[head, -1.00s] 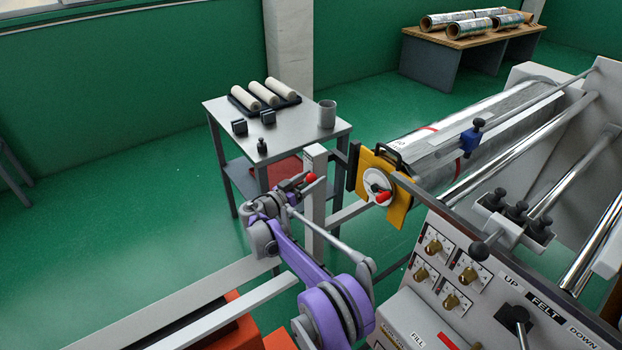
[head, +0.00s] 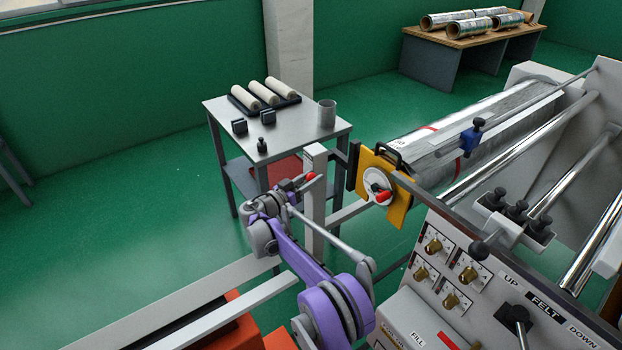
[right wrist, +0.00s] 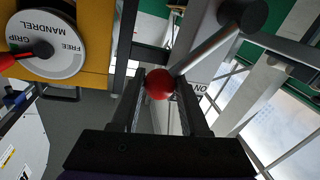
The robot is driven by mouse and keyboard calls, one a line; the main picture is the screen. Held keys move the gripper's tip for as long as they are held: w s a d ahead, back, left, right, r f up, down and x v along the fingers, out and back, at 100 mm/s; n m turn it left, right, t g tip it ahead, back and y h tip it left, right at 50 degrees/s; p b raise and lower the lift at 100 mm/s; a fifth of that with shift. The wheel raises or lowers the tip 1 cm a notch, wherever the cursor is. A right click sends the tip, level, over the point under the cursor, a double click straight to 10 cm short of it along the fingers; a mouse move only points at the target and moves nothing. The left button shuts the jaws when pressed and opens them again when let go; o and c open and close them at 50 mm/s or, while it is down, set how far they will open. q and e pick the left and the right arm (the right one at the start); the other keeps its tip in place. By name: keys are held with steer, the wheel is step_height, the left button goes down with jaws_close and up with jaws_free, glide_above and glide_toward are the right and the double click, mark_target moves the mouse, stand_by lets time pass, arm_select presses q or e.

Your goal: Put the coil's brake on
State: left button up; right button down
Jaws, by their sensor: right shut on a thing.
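The brake lever is a grey rod (right wrist: 208,50) with a red ball knob (right wrist: 160,84) in the right wrist view. It runs from a dark round pivot (right wrist: 243,13) to the knob. My right gripper (right wrist: 162,92) has its two dark fingers shut on the knob. In the head view the red knob (head: 311,176) shows at the end of my purple right arm, beside a pale post (head: 315,205). Part of a label, seemingly "ON", shows behind the right finger. The silver foil coil (head: 440,150) lies on its mandrel to the right. My left gripper is not in view.
A yellow plate (head: 372,165) carries a white mandrel dial (right wrist: 55,58) marked FREE and GRIP, with a red handle, close beside my right gripper. A grey side table (head: 285,135) stands behind. A control panel (head: 470,270) fills the right front.

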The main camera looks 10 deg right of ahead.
stand_by(0.9)
steer(key=shift+w+a+r+n+p, duration=0.2)
steer(key=shift+w+r+n+p, duration=0.25)
steer(key=shift+n, duration=0.15)
steer(key=shift+w+a+r+n+g+p, duration=0.15)
steer(key=shift+w+n+p, duration=0.1)
steer(key=shift+w+n, duration=0.1)
steer(key=shift+w+a+r+n+g+p, duration=0.1)
steer(key=shift+w+n+g+p, duration=0.1)
steer(key=shift+w+n, duration=0.15)
steer(key=shift+s, duration=0.1)
steer(key=shift+c, duration=2.2)
jaws_free()
steer(key=shift+a, duration=0.1)
steer(key=b+v, duration=0.1)
steer(key=v, duration=0.9)
steer(key=shift+s+a, duration=0.2)
steer(key=shift+s, duration=0.1)
